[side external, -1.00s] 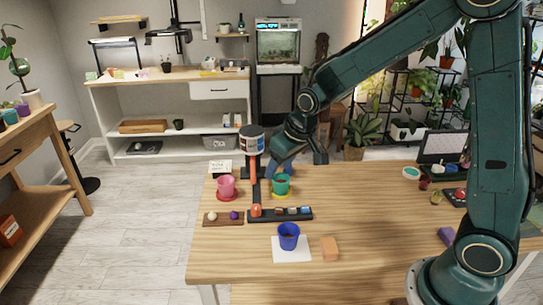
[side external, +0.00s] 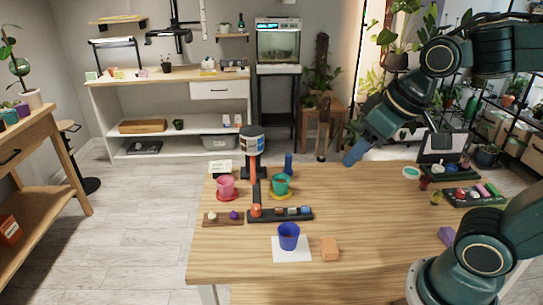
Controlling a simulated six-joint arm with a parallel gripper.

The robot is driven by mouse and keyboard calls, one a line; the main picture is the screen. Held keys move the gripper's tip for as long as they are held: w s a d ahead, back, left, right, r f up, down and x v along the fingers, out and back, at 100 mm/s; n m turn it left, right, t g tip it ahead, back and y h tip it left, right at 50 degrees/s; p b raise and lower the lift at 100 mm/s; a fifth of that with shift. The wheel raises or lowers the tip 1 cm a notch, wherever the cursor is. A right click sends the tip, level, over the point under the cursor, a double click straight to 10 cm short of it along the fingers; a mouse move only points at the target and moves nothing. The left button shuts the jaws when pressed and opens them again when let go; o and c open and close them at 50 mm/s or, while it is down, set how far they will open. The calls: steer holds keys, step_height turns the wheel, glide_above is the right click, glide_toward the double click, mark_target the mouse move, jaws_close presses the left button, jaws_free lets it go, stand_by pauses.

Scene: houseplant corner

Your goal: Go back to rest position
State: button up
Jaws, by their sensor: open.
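My gripper (side external: 354,153) is a blue end on my teal arm. It hangs tilted down to the left over the table's back edge, right of the pots. It is open, with nothing seen in it; its fingers are small in this view. The wooden table (side external: 360,215) lies below. A blue upright piece (side external: 288,163) stands behind the green pot (side external: 281,184), apart from my gripper. The green pot is on a yellow saucer. A pink pot (side external: 226,186) is on a red saucer. A blue pot (side external: 289,236) stands on a white sheet (side external: 291,254).
An orange block (side external: 329,248) lies beside the sheet. More trays sit at the right. The table's middle is clear.

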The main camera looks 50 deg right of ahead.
steer(key=s, duration=0.6)
steer(key=shift+r, duration=0.1)
